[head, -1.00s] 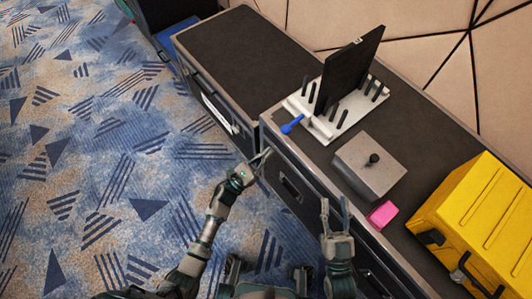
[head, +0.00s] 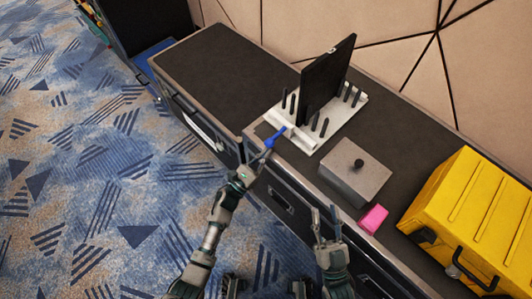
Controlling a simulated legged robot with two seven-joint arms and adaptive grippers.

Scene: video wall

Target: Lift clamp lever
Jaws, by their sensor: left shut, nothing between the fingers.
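The blue clamp lever (head: 274,138) sticks out toward the front-left from a white fixture plate (head: 313,137) on the dark bench top. A black panel (head: 327,82) stands upright on the plate among several dark pegs. My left gripper (head: 264,155) is shut and empty, at the bench's front edge. Its fingertips are just below the lever's free end in the picture; I cannot tell whether they touch it. My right gripper (head: 324,212) is open and empty, in front of the bench, left of the pink block (head: 374,219).
A grey metal box (head: 355,172) with a black knob sits right of the fixture. A large yellow case (head: 475,215) stands at the far right. The bench top (head: 220,70) left of the fixture is clear. Bench drawers lie behind my grippers.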

